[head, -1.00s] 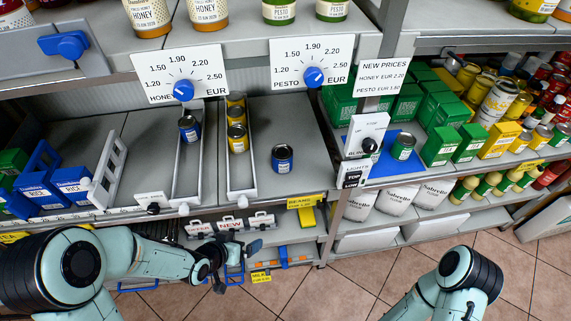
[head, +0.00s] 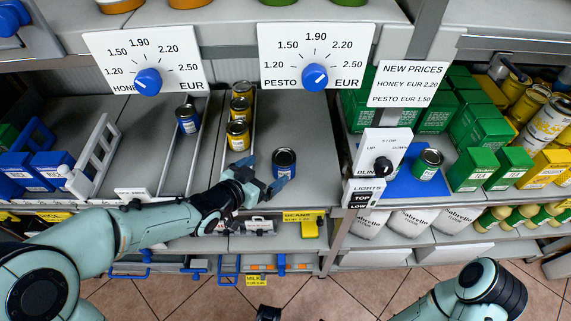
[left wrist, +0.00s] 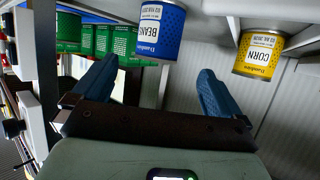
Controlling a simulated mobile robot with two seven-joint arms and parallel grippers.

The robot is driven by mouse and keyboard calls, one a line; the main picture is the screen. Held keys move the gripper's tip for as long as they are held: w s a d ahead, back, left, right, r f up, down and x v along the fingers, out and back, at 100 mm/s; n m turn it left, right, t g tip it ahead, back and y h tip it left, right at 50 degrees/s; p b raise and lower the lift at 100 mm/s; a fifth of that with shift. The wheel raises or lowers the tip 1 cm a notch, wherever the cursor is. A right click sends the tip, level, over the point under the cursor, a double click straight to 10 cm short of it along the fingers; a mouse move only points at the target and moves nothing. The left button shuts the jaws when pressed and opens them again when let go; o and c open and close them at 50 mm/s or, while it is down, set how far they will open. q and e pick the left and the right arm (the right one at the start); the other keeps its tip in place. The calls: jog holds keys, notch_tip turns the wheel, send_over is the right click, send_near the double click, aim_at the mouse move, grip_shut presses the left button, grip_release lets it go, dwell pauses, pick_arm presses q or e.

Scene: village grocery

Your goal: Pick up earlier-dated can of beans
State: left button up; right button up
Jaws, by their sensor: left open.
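A blue can of beans (head: 284,162) stands alone on the grey shelf, right of the lane dividers. It also shows in the left wrist view (left wrist: 160,30), with its BEANS label facing the camera; the small date print is hard to read. My left gripper (head: 262,174) is open beside this can, at its front left. In the left wrist view its open fingers (left wrist: 152,88) point towards the can, with nothing held between them. Another blue can (head: 187,119) stands in the left lane; its label is too small to read.
Yellow corn cans (head: 238,135) stand in the lane left of the beans; one shows in the left wrist view (left wrist: 260,52). A green-and-blue can (head: 428,163) stands on a blue mat (head: 400,184). The BLIND switch panel (head: 384,160) is to the right.

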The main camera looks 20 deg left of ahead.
aim_at(283, 161)
pick_arm(q)
jog(key=x, duration=0.8)
jog(key=shift+w+d+b, duration=0.2)
jog(key=shift+d+b, duration=0.1)
jog(key=shift+b, duration=0.1)
jog(key=c, duration=1.2)
